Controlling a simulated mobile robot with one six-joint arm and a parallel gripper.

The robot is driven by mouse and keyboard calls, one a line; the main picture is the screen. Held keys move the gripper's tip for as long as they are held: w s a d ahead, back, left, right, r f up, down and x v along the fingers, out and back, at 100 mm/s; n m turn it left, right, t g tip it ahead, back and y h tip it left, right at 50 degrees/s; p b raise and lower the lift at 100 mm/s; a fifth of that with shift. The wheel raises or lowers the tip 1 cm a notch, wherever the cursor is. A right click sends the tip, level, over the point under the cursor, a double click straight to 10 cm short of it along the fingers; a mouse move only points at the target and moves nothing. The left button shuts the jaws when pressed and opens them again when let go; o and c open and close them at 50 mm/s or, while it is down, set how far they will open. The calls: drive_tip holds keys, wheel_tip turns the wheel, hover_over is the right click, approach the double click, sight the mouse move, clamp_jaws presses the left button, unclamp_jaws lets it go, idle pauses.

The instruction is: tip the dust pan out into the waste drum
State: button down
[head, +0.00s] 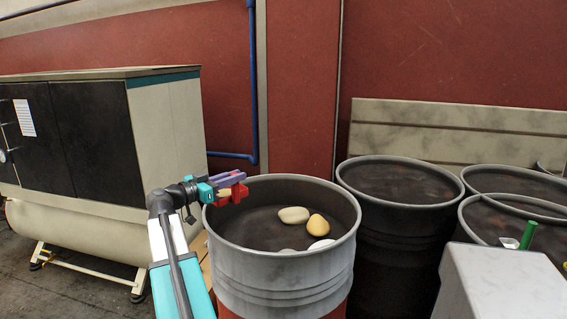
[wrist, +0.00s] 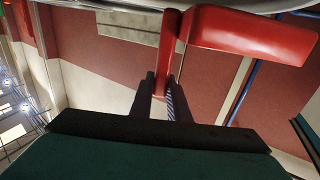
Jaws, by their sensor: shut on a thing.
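The waste drum (head: 285,275) is the grey, open-topped drum with a red lower part, in the middle of the head view. Inside it are a cream rounded lump (head: 293,215), a yellow-tan lump (head: 318,226) and paler pieces partly hidden by the near rim. The red dust pan (head: 238,193) is at the drum's left rim. In the wrist view the pan (wrist: 255,32) looks tilted, and its handle runs down between my fingers. My gripper (wrist: 160,80) is shut on this handle. The pan's inner surface is not clearly visible.
Dark open drums (head: 400,190) stand to the right, close to the waste drum. A beige and black machine (head: 100,150) stands at the left. A green handle (head: 529,235) shows at the right. A red wall (head: 300,100) with a blue pipe (head: 254,90) is behind.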

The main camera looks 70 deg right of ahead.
drive_tip(key=s+d+r+m+g+y, duration=0.1)
drive_tip(key=s+d+r, duration=0.1)
drive_tip(key=s, duration=0.5)
drive_tip(key=s+d+r+m+g+y, duration=0.1)
drive_tip(key=s+d+r+g, duration=0.1)
drive_tip(key=s, duration=0.5)
drive_tip(key=shift+s+d+r+b, duration=0.35)
drive_tip(key=shift+d+r, duration=0.2)
drive_tip(key=shift+d, duration=0.45)
drive_tip(key=shift+f, duration=0.3)
wheel_tip(320, 180, down, 4)
drive_tip(key=shift+d+r, duration=0.1)
drive_tip(key=shift+w+d+r+n+p, duration=0.45)
drive_tip(key=shift+w+r+n+p, duration=0.25)
drive_tip(key=shift+p, duration=1.6)
drive_tip(key=shift+w+d+r+n+p, duration=0.45)
drive_tip(key=shift+r+n+p, duration=0.3)
drive_tip(key=shift+p, duration=1.5)
drive_tip(key=shift+w+d+r+n+p, duration=0.5)
drive_tip(key=shift+w+d+n+p, duration=0.3)
drive_tip(key=shift+p, duration=1.65)
drive_tip(key=shift+w+d+r+n+p, duration=0.55)
drive_tip(key=shift+n+p, duration=0.4)
drive_tip(key=shift+p, duration=1.5)
